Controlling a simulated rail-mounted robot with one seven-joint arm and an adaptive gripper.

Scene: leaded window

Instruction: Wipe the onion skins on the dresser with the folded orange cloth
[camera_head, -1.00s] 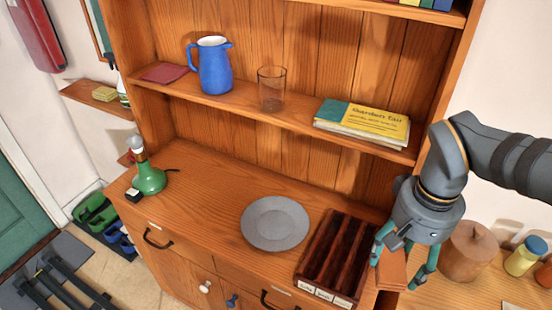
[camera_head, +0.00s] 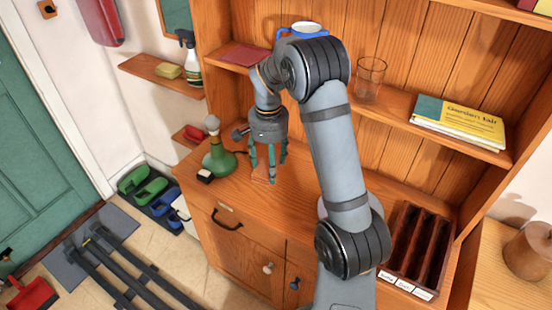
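My gripper (camera_head: 268,168) points down at the left part of the dresser top (camera_head: 300,200). Its teal fingers are closed around the folded orange cloth (camera_head: 261,175), a small orange-brown piece at or just above the wood. I cannot tell whether the cloth touches the surface. I cannot make out any onion skins; the cloth, fingers or arm may hide them.
My arm covers most of the grey plate (camera_head: 321,208). A dark divided tray (camera_head: 418,246) sits right. A shelf (camera_head: 390,118) holds a glass (camera_head: 369,79) and books (camera_head: 458,122).

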